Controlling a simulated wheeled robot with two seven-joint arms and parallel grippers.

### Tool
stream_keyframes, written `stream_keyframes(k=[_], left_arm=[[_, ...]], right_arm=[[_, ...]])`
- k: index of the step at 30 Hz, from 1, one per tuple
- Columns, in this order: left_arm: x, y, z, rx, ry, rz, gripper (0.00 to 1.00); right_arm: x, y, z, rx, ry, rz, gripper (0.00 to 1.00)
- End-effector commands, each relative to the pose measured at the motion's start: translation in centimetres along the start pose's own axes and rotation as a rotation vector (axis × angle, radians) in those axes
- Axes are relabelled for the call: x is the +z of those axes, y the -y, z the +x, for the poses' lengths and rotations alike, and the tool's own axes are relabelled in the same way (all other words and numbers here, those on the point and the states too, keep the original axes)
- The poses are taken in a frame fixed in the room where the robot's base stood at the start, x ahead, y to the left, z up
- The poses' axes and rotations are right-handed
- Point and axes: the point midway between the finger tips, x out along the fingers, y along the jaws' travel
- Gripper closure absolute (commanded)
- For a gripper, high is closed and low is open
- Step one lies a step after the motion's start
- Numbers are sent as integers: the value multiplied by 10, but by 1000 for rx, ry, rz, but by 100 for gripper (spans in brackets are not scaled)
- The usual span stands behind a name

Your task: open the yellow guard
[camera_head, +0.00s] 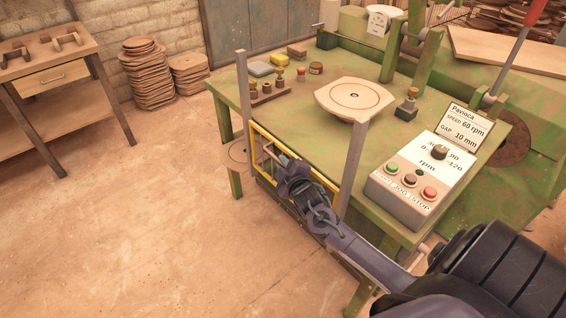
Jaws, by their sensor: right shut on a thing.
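The yellow guard (253,146) is a yellow-framed panel at the table's front edge, between two upright grey posts (242,90). It sits low, with its upper bar at about the height of the tabletop. My right gripper (271,158) reaches in from the lower right and is shut on the guard, near its left half. The gripper and forearm hide much of the guard's middle and lower right, so the exact grip point is hard to see. My left gripper is not in view.
A control box (415,180) with buttons and a dial stands at right. The second post (353,165) rises close to my right arm. Open floor lies left.

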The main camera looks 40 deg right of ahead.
Motion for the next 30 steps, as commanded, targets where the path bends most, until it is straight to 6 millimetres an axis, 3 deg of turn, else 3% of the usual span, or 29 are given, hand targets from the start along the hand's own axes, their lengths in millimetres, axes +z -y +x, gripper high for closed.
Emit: stream_keyframes(k=[7, 8, 12, 22, 30], left_arm=[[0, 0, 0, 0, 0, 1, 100], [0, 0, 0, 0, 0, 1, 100], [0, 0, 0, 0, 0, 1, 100], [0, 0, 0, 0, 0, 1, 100], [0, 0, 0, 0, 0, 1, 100]], right_arm=[[1, 2, 0, -5, 2, 0, 100], [1, 2, 0, -4, 2, 0, 84], [0, 1, 0, -3, 2, 0, 66], [1, 1, -4, -2, 1, -1, 66], [1, 2, -43, -5, 2, -2, 66]])
